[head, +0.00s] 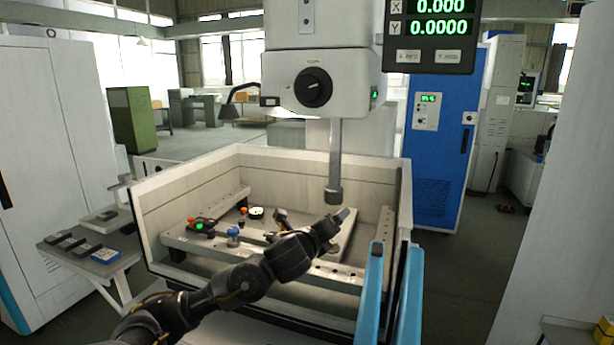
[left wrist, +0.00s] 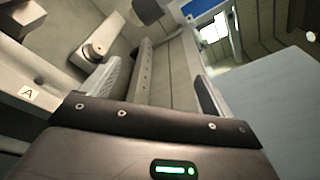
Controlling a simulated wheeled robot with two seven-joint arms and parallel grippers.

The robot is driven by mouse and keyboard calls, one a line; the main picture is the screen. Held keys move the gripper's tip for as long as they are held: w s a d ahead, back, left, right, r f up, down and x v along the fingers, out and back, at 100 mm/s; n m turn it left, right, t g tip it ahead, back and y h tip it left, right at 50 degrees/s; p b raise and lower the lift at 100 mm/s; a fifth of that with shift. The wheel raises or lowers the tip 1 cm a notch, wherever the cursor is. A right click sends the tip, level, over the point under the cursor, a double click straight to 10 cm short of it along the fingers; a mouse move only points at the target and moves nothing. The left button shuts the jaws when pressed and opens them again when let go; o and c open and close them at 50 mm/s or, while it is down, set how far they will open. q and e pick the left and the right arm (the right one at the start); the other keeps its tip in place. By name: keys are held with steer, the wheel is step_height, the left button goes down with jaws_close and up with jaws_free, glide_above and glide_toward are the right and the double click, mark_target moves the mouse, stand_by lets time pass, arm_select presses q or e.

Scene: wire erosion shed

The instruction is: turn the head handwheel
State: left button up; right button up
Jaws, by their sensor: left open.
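The head handwheel (head: 313,87) is a round black knob with a light mark on the front of the white machine head (head: 352,82), in the upper middle of the head view. Nothing covers it there. My left gripper (head: 338,226) is low over the work tank, well below the handwheel and apart from it. It is open, with nothing seen between its fingers (left wrist: 155,88) in the left wrist view. The handwheel cannot be made out in the left wrist view. My right gripper is in neither view.
A grey vertical rod (head: 335,160) hangs from the head, close above my left gripper. The tank wall (head: 190,192) surrounds clamps and rails. A display (head: 433,30) hangs right of the head. Blue uprights (head: 372,290) stand at front right. A side table (head: 115,262) stands left.

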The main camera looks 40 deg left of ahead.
arm_select(q)
steer(key=w+a+r+m+t+y, duration=0.1)
steer(key=a+r+m+t, duration=0.15)
steer(key=r, duration=0.55)
steer(key=a+r+m+t+y, duration=0.1)
steer(key=a+r+m, duration=0.2)
steer(key=r, duration=0.5)
steer(key=m+t+y, duration=0.1)
steer(key=m+t, duration=0.1)
steer(key=m, duration=0.2)
glide_toward(306, 90)
steer(key=p+x, duration=0.4)
steer(key=x, duration=0.5)
steer(key=shift+w+r+p, duration=0.3)
steer(key=shift+w, duration=0.05)
steer(key=shift+w+a+r, duration=0.1)
steer(key=shift+w+a, duration=0.1)
steer(key=shift+w, duration=0.35)
steer(key=shift+c, duration=0.4)
